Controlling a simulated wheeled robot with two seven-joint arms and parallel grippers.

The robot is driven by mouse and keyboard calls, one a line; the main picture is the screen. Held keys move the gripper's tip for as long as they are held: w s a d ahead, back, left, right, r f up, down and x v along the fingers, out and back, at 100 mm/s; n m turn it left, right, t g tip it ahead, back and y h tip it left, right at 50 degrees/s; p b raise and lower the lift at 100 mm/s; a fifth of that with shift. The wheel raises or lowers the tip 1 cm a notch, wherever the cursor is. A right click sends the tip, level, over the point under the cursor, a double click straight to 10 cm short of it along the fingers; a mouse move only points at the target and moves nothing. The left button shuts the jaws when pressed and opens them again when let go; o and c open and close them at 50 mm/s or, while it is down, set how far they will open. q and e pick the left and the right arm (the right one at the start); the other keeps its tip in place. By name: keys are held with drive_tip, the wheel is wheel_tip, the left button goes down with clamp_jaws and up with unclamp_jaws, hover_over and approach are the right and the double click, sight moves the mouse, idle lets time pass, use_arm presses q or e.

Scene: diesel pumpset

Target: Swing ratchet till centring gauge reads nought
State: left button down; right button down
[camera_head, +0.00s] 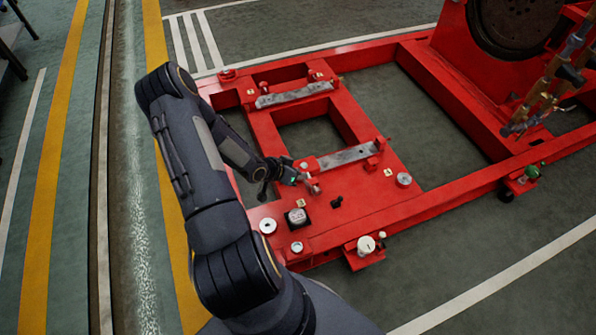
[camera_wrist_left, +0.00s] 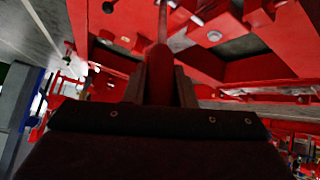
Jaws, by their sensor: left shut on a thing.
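My left gripper (camera_head: 303,180) comes in from the left over the red base frame in the head view. In the left wrist view my left gripper (camera_wrist_left: 158,82) is shut around a reddish handle, which I take for the ratchet's handle (camera_wrist_left: 158,65). A thin metal shaft runs on from it towards the top of that view. In the head view the ratchet is mostly hidden by the gripper. A small square box with a pale dial, likely the centring gauge (camera_head: 297,217), sits on the red plate just below the gripper. Its reading is too small to make out. My right gripper is not in view.
The red frame (camera_head: 375,215) has open bays and two grey metal bars (camera_head: 293,95) (camera_head: 347,156). Round pale discs (camera_head: 268,226) (camera_head: 404,179) and a white knob (camera_head: 366,245) stand on its front part. A large red housing (camera_head: 455,40) rises at the back right.

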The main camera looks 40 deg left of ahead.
use_arm(q)
drive_tip(key=shift+s, duration=0.1)
drive_tip(key=c, duration=1.2)
unclamp_jaws()
drive_tip(key=p+v, duration=0.3)
drive_tip(key=v, duration=0.4)
drive_tip(key=shift+s+r, duration=0.25)
